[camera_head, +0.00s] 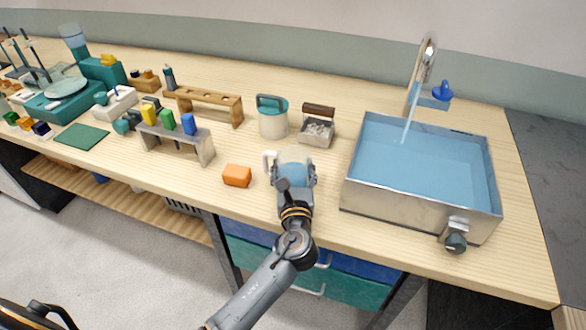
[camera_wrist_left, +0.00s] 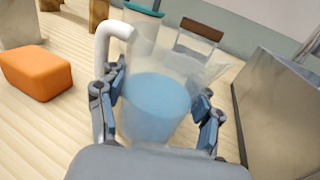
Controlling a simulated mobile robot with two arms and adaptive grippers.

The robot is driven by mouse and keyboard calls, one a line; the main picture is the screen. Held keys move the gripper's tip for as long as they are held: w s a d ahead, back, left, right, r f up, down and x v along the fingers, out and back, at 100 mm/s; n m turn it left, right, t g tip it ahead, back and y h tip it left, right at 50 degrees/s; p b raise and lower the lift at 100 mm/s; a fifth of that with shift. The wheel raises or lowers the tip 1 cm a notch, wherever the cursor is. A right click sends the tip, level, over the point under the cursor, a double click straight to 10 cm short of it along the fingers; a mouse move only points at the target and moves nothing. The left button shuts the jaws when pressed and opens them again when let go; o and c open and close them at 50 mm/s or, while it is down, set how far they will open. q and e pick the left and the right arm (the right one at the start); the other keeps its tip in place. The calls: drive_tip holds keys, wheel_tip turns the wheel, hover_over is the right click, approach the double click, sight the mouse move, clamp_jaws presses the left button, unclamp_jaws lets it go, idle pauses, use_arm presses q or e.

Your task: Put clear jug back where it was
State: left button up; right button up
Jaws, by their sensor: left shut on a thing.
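The clear jug (camera_head: 293,160) stands at the front of the bench, left of the sink, with blue liquid inside and a white handle on its left. In the left wrist view the jug (camera_wrist_left: 157,105) sits between the two fingers and looks upright. My left gripper (camera_head: 296,178) is shut on the jug, one finger on each side; its fingers also show in the left wrist view (camera_wrist_left: 158,118). I cannot tell whether the jug's base touches the bench. My right gripper is not in view.
An orange block (camera_head: 237,176) lies left of the jug. A teal-lidded container (camera_head: 273,122) and a small box with a brown handle (camera_head: 317,130) stand behind it. The water-filled sink (camera_head: 372,198) is to the right. A rack (camera_head: 177,147) stands further left.

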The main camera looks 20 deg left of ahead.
use_arm(q)
drive_tip(key=shift+r, duration=0.1)
drive_tip(key=o, duration=1.3)
drive_tip(key=shift+f, duration=0.2)
drive_tip(key=shift+o, duration=0.2)
drive_tip(key=shift+r, duration=0.1)
drive_tip(key=shift+s, duration=0.1)
drive_tip(key=b+v, duration=0.1)
drive_tip(key=v, duration=1.1)
drive_tip(key=shift+r, duration=0.1)
